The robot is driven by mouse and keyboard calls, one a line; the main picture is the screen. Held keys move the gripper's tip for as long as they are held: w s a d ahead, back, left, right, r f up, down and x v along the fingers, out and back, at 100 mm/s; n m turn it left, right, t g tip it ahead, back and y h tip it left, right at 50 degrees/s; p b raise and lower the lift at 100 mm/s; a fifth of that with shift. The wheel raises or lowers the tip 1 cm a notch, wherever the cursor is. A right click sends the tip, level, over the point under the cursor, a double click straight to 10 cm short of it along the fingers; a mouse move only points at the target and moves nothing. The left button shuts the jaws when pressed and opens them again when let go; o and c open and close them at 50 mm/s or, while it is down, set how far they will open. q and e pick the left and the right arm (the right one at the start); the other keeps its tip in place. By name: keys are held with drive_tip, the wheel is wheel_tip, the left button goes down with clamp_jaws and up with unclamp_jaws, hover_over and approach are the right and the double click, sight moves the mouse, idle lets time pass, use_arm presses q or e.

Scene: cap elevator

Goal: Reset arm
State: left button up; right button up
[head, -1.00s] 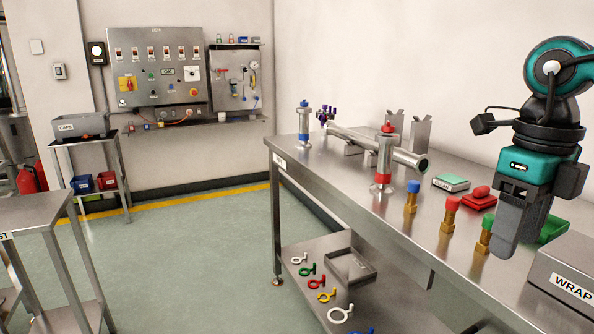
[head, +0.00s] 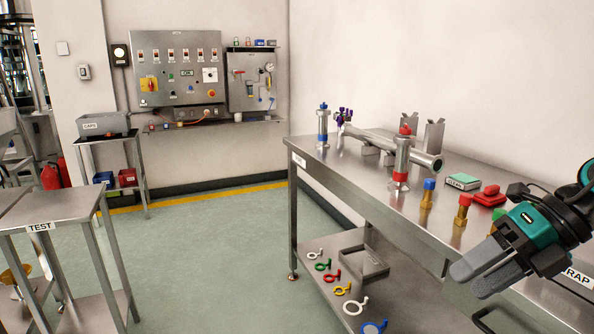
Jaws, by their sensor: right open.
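My right gripper (head: 472,276) is at the right of the head view, in front of the workbench's near edge. Its grey fingers point left and down, and it is open with nothing seen between the fingers. My right arm comes in from the right edge. My left gripper is not in view. The steel workbench (head: 350,181) runs from the middle to the right. The gripper and arm hide part of its near right end.
On the bench stand a blue-topped cylinder (head: 322,127), a red-topped cylinder (head: 402,160), a horizontal pipe (head: 375,142) and brass pieces with blue (head: 427,195) and red (head: 463,212) caps. A TEST table (head: 62,208) stands at left. The floor (head: 215,230) between is clear.

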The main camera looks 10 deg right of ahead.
drive_tip(key=s+a+f+m+t+h+p, duration=0.1)
drive_tip(key=f+m+t, duration=0.4)
drive_tip(key=f+m, duration=0.6)
drive_tip(key=s+a+f+m+t+h+p, duration=0.2)
drive_tip(key=f+m+t, duration=0.4)
drive_tip(key=f+m, duration=0.5)
drive_tip(key=a+m+h+p, duration=0.1)
drive_tip(key=m+h+p, duration=0.1)
drive_tip(key=m, duration=0.4)
drive_tip(key=shift+t, duration=0.3)
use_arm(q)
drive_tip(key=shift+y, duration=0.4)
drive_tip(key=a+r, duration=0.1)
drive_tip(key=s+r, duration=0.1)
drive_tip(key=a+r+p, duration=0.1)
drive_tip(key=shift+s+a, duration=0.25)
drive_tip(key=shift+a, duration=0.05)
use_arm(e)
drive_tip(key=shift+o, duration=0.2)
drive_tip(key=s+a+f+m+g+h, duration=0.1)
drive_tip(key=s+a+f+m+g, duration=0.2)
drive_tip(key=s+a+f+m, duration=0.2)
drive_tip(key=a+f, duration=0.1)
drive_tip(key=a, duration=0.2)
drive_tip(key=shift+s+a, duration=0.15)
drive_tip(key=shift+s, duration=0.2)
